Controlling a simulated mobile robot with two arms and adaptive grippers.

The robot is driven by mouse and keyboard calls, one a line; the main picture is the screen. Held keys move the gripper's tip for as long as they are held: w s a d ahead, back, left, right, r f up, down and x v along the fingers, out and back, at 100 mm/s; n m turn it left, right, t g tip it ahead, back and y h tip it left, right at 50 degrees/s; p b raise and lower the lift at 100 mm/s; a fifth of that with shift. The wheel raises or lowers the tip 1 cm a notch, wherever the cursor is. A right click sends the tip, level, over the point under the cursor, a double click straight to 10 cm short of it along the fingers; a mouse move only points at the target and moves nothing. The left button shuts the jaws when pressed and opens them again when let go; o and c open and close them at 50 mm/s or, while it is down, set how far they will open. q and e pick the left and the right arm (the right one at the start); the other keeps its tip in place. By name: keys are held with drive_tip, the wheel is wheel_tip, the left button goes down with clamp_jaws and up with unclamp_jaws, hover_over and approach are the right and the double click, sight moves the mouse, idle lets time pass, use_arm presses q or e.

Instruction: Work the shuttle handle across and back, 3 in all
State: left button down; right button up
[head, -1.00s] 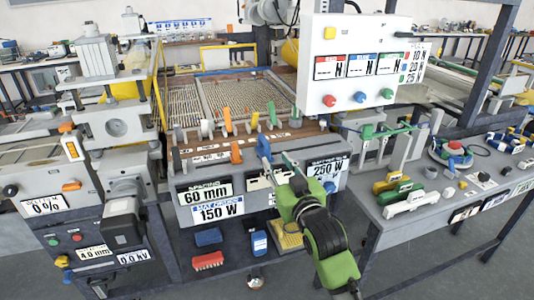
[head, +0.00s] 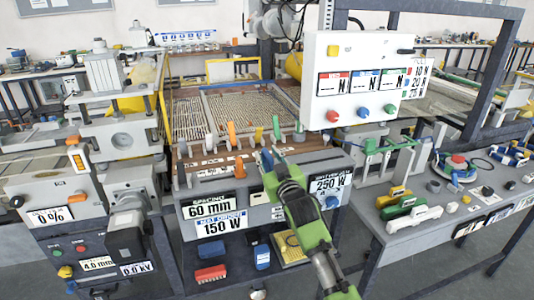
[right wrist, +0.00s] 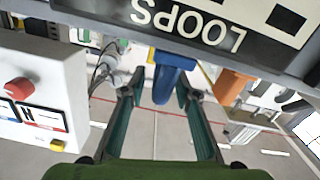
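A blue handle (head: 267,159) stands at the front edge of the mesh frame, beside an orange handle (head: 239,167). I cannot tell from any label which one is the shuttle handle. My right gripper (head: 267,163) reaches up to the blue handle from the front. In the right wrist view, the blue handle (right wrist: 168,82) sits between the tips of my right gripper (right wrist: 158,95), with a gap on each side. The fingers are open. The orange handle (right wrist: 232,85) is to the right, outside them. My left gripper is not in view.
A white control box (head: 360,75) with coloured knobs stands close behind my right gripper, to the right. More coloured levers (head: 231,133) stand along the frame's edge. A grey bench (head: 455,225) with green and yellow parts is at right.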

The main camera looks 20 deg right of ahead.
drive_tip(key=shift+w, duration=0.5)
clamp_jaws()
drive_tip(key=shift+d, duration=0.1)
